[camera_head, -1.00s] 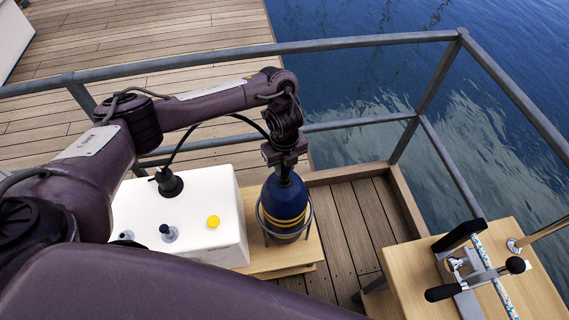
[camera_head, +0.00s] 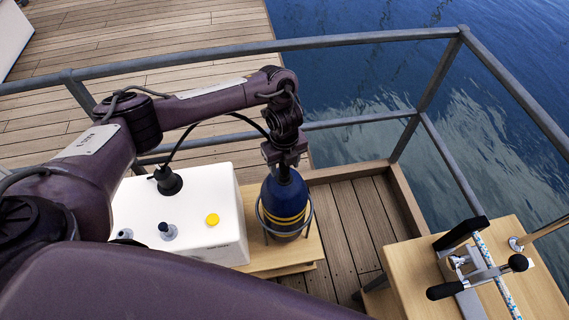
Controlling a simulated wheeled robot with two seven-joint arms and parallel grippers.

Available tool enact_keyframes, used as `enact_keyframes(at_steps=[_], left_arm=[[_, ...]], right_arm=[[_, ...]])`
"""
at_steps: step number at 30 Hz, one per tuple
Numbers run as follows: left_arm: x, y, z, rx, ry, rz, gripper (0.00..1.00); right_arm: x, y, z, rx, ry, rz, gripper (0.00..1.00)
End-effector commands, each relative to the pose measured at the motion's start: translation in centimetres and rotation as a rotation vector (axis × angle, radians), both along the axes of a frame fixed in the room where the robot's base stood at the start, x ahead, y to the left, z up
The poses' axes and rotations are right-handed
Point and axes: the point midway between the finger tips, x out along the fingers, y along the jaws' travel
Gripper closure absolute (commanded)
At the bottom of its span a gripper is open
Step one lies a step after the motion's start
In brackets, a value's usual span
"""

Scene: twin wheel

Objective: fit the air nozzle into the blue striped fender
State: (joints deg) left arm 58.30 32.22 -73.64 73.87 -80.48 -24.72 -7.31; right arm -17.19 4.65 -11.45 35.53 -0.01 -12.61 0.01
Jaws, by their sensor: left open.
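The blue fender (camera_head: 284,205) with yellow stripes stands upright in a wire ring holder on a wooden bench, right of the white box. My left gripper (camera_head: 284,170) is directly above the fender's top, pointing down. Its jaws are open, and its fingertips are hard to make out against the fender. A black nozzle-like fitting (camera_head: 168,181) with a black hose stands on top of the white box, apart from the gripper. My right gripper is not in view.
The white box (camera_head: 205,200) carries a yellow button (camera_head: 212,219) and small grey knobs (camera_head: 168,231). A metal railing (camera_head: 350,122) runs behind, with water beyond. A wooden table (camera_head: 535,290) with a lever clamp (camera_head: 470,280) and rope stands at right. Deck planks between are clear.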

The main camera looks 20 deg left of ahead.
Motion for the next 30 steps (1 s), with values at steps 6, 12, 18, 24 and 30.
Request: enact_keyframes(at_steps=[6, 12, 18, 24, 30], left_arm=[[0.3, 0.0, 3.9, 0.0, -0.008, -0.003, 0.48], [0.2, 0.0, 6.6, 0.0, -0.006, -0.002, 0.48], [0.0, 0.0, 7.5, 0.0, -0.001, 0.0, 0.48], [0.0, 0.0, 7.4, 0.0, -0.001, 0.0, 0.48], [0.0, 0.0, 7.4, 0.0, -0.001, 0.0, 0.48]], right_arm=[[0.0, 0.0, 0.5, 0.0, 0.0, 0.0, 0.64], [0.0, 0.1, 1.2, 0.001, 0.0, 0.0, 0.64], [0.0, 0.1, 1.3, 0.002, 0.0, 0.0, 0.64], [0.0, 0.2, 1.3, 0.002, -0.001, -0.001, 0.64], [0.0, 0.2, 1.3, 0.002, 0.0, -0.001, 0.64]])
